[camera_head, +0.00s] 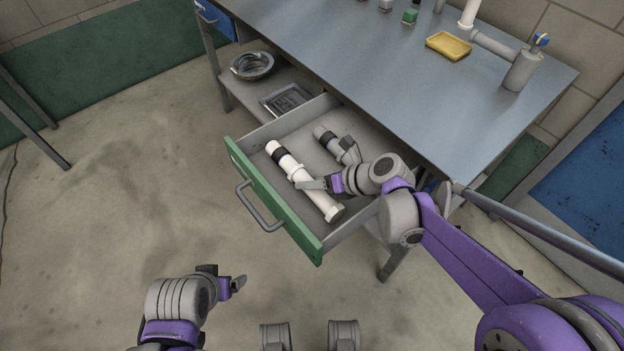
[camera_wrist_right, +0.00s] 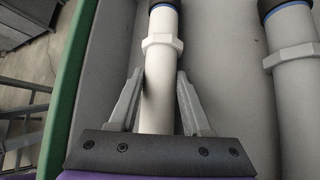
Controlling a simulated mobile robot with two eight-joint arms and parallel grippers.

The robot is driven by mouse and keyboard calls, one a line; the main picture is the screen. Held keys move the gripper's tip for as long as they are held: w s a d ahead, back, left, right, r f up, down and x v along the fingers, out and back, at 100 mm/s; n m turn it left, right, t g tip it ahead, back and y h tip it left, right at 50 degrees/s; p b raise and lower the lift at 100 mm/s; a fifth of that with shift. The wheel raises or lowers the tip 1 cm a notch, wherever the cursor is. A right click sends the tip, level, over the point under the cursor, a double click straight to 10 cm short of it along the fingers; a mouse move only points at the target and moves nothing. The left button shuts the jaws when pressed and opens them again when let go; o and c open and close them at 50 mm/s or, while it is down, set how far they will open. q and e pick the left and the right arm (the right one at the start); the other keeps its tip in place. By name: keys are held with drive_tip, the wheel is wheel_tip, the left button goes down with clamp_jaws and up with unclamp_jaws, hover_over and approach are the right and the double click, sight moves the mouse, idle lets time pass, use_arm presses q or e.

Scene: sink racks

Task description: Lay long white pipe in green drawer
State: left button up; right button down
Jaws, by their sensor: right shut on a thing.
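The long white pipe (camera_head: 317,195), with a black band near one end, lies lengthwise inside the open green-fronted drawer (camera_head: 262,202), close to its front panel. My right gripper (camera_head: 312,184) reaches into the drawer and is shut on the pipe's middle. In the right wrist view the fingers (camera_wrist_right: 163,105) stand on both sides of the white pipe (camera_wrist_right: 157,75), below its collar. I cannot tell whether the pipe touches the drawer floor. My left gripper (camera_head: 236,284) is low over the floor, away from the drawer; its finger gap is unclear.
A grey pipe (camera_head: 328,137) lies in the drawer behind the white one, partly hidden by my right arm. The tabletop (camera_head: 400,80) overhangs the drawer's back. A metal bowl (camera_head: 252,65) sits on the lower shelf.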

sight(333, 211)
drive_tip(key=shift+f+b, duration=0.35)
drive_tip(key=shift+f, duration=0.2)
drive_tip(key=shift+c, duration=1.3)
unclamp_jaws()
drive_tip(key=shift+s, duration=0.1)
drive_tip(key=p+v, duration=0.2)
drive_tip(key=v, duration=0.8)
drive_tip(key=shift+d+r, duration=0.3)
